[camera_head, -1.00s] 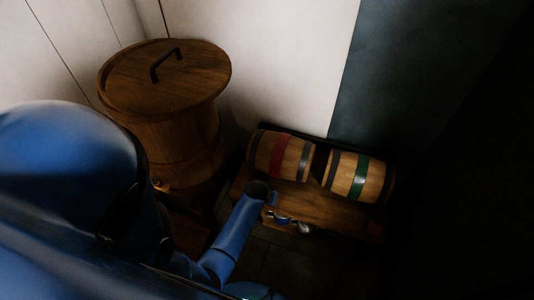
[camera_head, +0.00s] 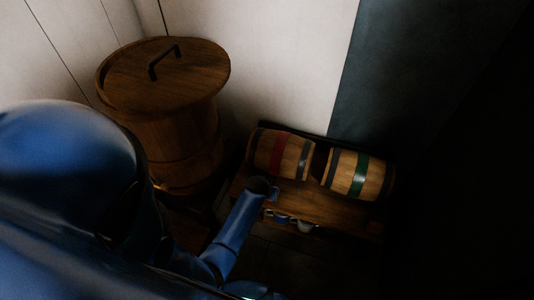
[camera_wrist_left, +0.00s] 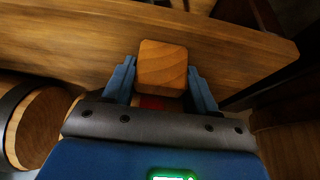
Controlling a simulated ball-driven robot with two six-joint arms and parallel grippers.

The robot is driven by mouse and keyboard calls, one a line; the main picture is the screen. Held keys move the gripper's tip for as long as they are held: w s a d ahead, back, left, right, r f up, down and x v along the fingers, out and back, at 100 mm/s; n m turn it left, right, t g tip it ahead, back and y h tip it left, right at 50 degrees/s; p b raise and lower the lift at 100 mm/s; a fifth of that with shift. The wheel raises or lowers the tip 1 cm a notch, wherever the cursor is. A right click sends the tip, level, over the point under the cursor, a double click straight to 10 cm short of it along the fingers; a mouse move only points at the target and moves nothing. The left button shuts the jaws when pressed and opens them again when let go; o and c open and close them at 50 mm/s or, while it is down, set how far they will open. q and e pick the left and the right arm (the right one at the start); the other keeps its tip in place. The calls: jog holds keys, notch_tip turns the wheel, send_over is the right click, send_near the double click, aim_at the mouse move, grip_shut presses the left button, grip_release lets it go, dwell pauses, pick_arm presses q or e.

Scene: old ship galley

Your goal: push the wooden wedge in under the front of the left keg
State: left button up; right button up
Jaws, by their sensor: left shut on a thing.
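The left keg (camera_head: 276,153), with a red band, lies on its side on a wooden shelf (camera_head: 340,215). The right keg (camera_head: 357,176), with a green band, lies beside it. My left gripper (camera_head: 272,193) is at the shelf in front of the left keg. In the left wrist view, the gripper (camera_wrist_left: 161,80) is shut on the wooden wedge (camera_wrist_left: 162,66), which shows a square end face. A red patch (camera_wrist_left: 158,102) shows just below the wedge. The wedge is hidden in the head view, so I cannot tell whether it touches the keg. My right gripper is out of view.
A large lidded wooden tub (camera_head: 165,110) stands left of the shelf, near my left arm. Small cups (camera_head: 304,226) are at the shelf's front edge. A white wall (camera_head: 285,60) rises behind; the right side is very dark.

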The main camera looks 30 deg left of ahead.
pick_arm(q)
jog(key=shift+w+a+f+b, duration=0.15)
jog(key=shift+w+b, duration=0.25)
jog(key=shift+w, duration=0.55)
jog(key=shift+w+a+r+b, duration=0.1)
jog(key=shift+w+a+b, duration=0.25)
jog(key=shift+w, duration=0.55)
jog(key=shift+w+a+f+b, duration=0.15)
jog(key=shift+w+b, duration=0.25)
jog(key=shift+w, duration=0.55)
jog(key=o, duration=0.9)
jog(key=shift+r, duration=0.1)
jog(key=shift+c, duration=1.1)
jog(key=shift+s+r+p, duration=0.3)
jog(key=shift+r+p, duration=0.35)
jog(key=shift+p, duration=0.25)
jog(key=p+v, duration=0.2)
jog(key=p, duration=0.1)
jog(key=s+p+v, duration=0.1)
jog(key=p+v, duration=0.5)
jog(key=p, duration=0.1)
jog(key=shift+s+d+f, duration=0.15)
jog(key=shift+s+d, duration=0.15)
jog(key=shift+s, duration=0.05)
